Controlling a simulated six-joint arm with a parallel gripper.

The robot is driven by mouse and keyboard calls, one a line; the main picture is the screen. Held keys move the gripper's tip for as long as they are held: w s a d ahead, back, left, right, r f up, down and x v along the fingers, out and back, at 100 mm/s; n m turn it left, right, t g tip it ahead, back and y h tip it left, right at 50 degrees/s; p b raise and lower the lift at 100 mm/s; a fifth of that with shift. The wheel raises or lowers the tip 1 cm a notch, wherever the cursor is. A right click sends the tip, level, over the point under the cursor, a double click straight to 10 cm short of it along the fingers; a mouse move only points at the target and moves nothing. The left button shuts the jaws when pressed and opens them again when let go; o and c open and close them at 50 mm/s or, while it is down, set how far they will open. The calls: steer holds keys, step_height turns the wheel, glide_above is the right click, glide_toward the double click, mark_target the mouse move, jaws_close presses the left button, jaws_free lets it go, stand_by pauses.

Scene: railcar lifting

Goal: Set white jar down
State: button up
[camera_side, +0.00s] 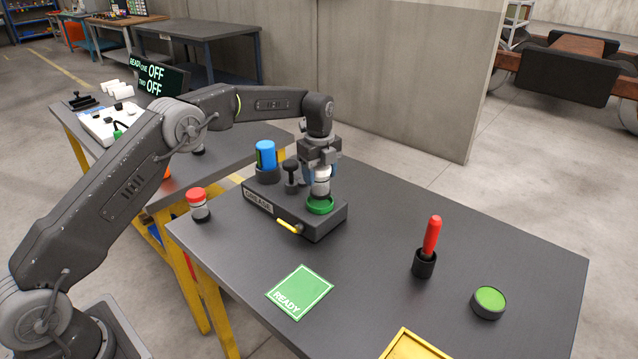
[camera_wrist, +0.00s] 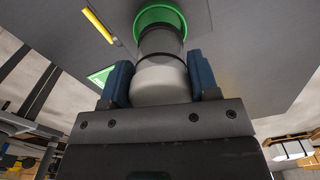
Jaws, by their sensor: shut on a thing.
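The white jar (camera_side: 321,186) is in my gripper (camera_side: 320,176), upright over the grease station. In the wrist view the jar (camera_wrist: 160,80) sits between the two blue fingers of my gripper (camera_wrist: 160,85), which is shut on it. The jar's lower end is at the green ring (camera_side: 320,205) on the right part of the dark grease block (camera_side: 290,215). The ring also shows in the wrist view (camera_wrist: 160,14), around the jar's far end. I cannot tell whether the jar touches the bottom inside the ring.
A blue canister (camera_side: 266,155) and a black knob (camera_side: 291,172) stand on the block, with a yellow lever (camera_side: 289,226) in front. A red-lidded jar (camera_side: 198,204) stands left. The green READY mat (camera_side: 300,291) is bare. A red-handled tool (camera_side: 431,240) and green button (camera_side: 488,301) are right.

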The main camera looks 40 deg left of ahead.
mark_target(319, 183)
steer(key=shift+f, duration=1.55)
steer(key=shift+f, duration=0.2)
steer(key=o, duration=0.9)
steer(key=shift+o, duration=0.2)
steer(key=shift+r, duration=0.1)
